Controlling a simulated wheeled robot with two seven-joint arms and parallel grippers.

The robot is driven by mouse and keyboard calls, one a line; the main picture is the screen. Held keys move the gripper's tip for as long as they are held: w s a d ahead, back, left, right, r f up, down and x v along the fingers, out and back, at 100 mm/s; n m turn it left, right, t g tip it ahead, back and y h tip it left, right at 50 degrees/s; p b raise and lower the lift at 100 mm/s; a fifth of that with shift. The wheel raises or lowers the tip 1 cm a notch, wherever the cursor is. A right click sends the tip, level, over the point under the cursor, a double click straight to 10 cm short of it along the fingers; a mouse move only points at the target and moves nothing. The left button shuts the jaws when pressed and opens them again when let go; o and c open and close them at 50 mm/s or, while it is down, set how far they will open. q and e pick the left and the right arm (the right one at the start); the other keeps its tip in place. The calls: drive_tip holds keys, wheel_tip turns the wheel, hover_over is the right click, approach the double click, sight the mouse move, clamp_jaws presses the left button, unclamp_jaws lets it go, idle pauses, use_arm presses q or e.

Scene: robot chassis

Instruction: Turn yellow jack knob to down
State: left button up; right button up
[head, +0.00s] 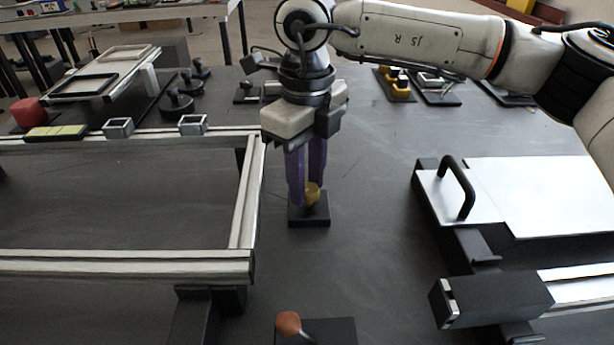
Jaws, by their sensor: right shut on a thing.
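The yellow jack knob (312,192) stands on a small black base plate (310,220) on the dark table, near the middle of the head view. My right gripper (308,196) comes down on it from above, with its purple fingers closed around the knob. The fingers hide part of the knob, so I cannot tell which way it is turned. My left gripper is not in view.
An aluminium frame (245,205) stands close on the left. A white panel with a black handle (457,188) is on the right. An orange knob (288,323) is at the front. Bare table lies between the yellow knob and the panel.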

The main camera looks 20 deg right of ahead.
drive_tip(key=n, duration=0.4)
drive_tip(key=shift+s+n, duration=0.1)
drive_tip(key=shift+n, duration=1.7)
drive_tip(key=shift+a+n, duration=0.1)
drive_tip(key=shift+n, duration=0.2)
drive_tip(key=o, duration=1)
drive_tip(key=shift+o, duration=0.2)
wheel_tip(320, 180, up, 10)
drive_tip(key=p, duration=0.2)
drive_tip(key=shift+r, duration=0.2)
